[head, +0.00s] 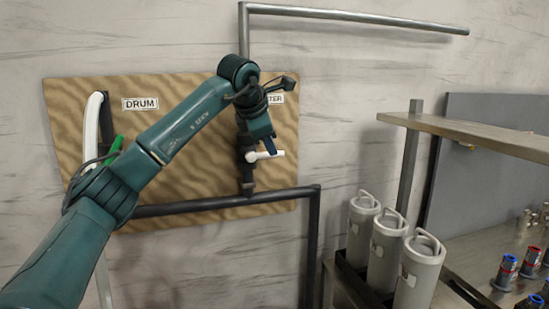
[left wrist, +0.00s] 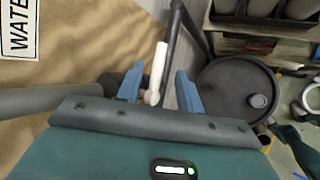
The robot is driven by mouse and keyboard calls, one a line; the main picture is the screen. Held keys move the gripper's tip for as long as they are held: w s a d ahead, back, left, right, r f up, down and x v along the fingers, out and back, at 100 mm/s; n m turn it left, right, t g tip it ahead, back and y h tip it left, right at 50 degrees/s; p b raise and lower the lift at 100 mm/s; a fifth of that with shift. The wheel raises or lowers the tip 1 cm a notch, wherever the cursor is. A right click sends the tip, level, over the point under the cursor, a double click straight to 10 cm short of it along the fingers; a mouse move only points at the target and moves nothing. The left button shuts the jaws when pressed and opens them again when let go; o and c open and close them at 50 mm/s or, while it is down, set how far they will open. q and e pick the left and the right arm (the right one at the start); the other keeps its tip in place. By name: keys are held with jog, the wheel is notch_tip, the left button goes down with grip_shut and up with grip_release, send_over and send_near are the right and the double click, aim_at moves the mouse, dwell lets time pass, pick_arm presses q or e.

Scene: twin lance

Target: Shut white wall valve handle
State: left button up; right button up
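The white valve handle (head: 268,155) sticks out to the right from the dark valve body on the wooden wall panel (head: 215,150), below a partly hidden label reading "TER". My left gripper (head: 270,146) is at the handle, pointing down. In the left wrist view the white handle (left wrist: 157,72) lies between the two blue fingers of my left gripper (left wrist: 158,88), with a gap on both sides. The fingers are apart and do not appear to grip it. My left forearm covers part of the panel. My right gripper is not in view.
A green handle (head: 116,146) and a white hose (head: 91,130) are at the panel's left, near the DRUM label (head: 140,104). A dark pipe (head: 240,199) runs below the valve. A dark round lid (left wrist: 225,95) shows below.

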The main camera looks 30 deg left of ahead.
pick_arm(q)
jog(key=shift+v, duration=2.3)
jog(key=shift+d+f, duration=0.1)
jog(key=shift+f, duration=0.05)
